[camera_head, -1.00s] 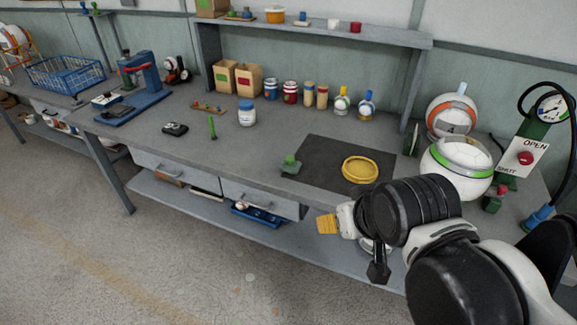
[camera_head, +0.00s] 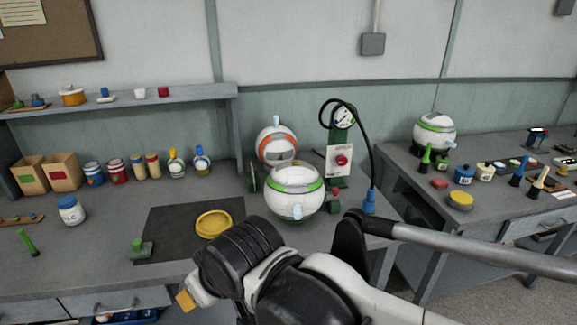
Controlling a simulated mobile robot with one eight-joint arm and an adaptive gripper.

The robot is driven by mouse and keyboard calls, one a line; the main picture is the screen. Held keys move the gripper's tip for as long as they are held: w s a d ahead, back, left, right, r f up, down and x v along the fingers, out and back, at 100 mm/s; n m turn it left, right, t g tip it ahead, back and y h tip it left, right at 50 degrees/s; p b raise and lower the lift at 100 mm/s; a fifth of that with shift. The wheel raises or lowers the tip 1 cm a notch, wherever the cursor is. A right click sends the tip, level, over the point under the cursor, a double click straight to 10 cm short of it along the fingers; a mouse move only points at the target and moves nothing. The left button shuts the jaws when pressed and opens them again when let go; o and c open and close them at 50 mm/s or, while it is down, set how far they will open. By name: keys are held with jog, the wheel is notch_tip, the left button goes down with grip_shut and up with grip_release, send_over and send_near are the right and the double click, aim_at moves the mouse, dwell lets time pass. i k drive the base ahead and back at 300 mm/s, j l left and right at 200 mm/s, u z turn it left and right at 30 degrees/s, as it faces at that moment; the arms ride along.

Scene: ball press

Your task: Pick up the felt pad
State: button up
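I cannot tell for sure which thing is the felt pad. A small green block with a knob on top (camera_head: 140,250) sits on the dark flat mat (camera_head: 170,222) near the bench's front. A round yellow ring-edged dish (camera_head: 213,223) lies on the same mat, to the right of the block. My gripper (camera_head: 187,299) is low in the view, in front of the bench edge, mostly hidden behind my black arm links. A small yellow-orange piece shows at its end. Whether it is part of the gripper or held is unclear, and so are the fingers.
A white ball with a green band (camera_head: 295,192) and an orange-banded one (camera_head: 277,146) stand right of the mat. A gauge post with a red button (camera_head: 341,160) and black hose stands beside them. A second bench at right holds a yellow round block (camera_head: 460,200) and stamps.

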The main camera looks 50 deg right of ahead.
aim_at(139, 250)
jog(key=i+j+z, duration=0.3)
jog(key=i+j, duration=0.15)
jog(key=i+j+z, duration=0.3)
jog(key=i+j, duration=0.3)
